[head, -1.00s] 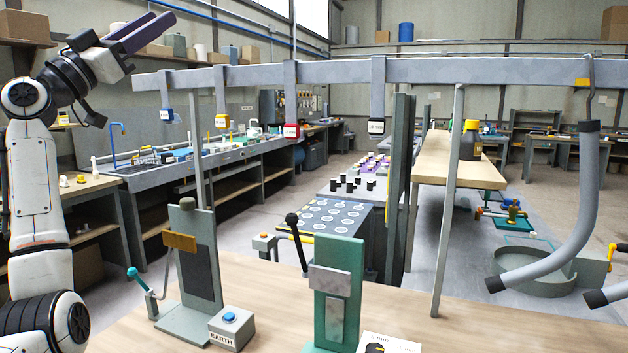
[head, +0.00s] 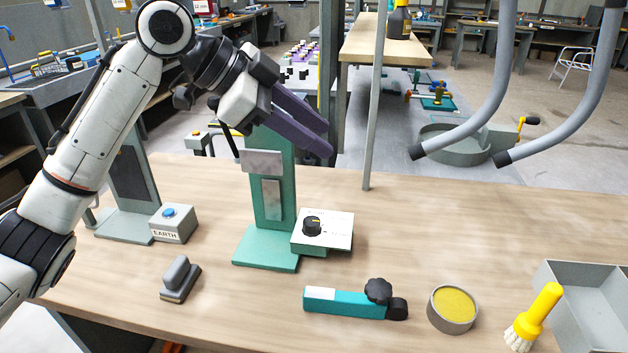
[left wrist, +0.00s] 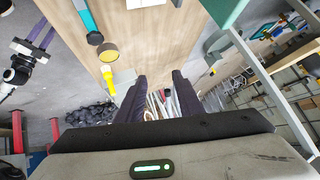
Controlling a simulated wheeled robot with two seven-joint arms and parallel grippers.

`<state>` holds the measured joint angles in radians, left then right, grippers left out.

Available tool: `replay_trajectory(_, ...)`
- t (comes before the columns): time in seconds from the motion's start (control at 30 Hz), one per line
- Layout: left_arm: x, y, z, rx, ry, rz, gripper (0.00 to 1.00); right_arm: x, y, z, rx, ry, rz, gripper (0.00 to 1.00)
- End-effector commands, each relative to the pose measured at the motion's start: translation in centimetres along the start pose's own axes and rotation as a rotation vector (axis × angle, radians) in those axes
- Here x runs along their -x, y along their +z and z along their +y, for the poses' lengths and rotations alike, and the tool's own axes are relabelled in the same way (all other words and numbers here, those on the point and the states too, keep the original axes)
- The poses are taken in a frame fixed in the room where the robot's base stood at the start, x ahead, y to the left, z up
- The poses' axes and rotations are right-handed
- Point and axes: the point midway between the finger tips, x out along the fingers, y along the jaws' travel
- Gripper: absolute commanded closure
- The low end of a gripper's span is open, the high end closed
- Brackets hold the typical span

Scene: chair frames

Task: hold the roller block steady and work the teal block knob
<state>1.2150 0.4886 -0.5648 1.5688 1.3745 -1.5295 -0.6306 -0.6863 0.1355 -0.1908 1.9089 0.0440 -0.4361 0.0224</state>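A teal block (head: 345,303) with a white label lies on the bench, with a black lobed knob (head: 378,290) on top and a black rounded end piece. It also shows in the left wrist view (left wrist: 84,16). I cannot tell which thing is the roller block. My left gripper (head: 328,142) is open and empty, high above the bench, in front of the teal upright stand (head: 273,190) and well away from the teal block. Its purple fingers also show apart in the left wrist view (left wrist: 160,80). My right gripper (left wrist: 42,34) shows small at the left there, its fingers apart and empty.
A grey handled block (head: 180,279), a blue-button EARTH box (head: 174,225) and a white dial box (head: 322,230) sit left of centre. A yellow-filled pot (head: 452,309), a yellow brush (head: 535,315) and a grey tray (head: 590,305) are at right. Grey tubes (head: 490,95) hang beyond.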

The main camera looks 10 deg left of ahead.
Motion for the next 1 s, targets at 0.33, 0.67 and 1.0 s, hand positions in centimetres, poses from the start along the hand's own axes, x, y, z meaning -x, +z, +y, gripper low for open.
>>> replay_trajectory(0.33,-9.3,9.4,11.0,-0.011,0.293,-0.345,0.66,0.0,0.0,0.0,0.000,0.000,0.000,0.69)
replay_trajectory(0.67,-11.3,12.2,14.3,-0.016,0.365,-0.431,0.66,0.0,0.0,0.0,0.000,0.000,0.000,0.69)
replay_trajectory(1.0,-15.0,14.0,15.7,-0.016,0.364,-0.428,0.66,0.0,0.0,0.0,0.000,0.000,0.000,0.69)
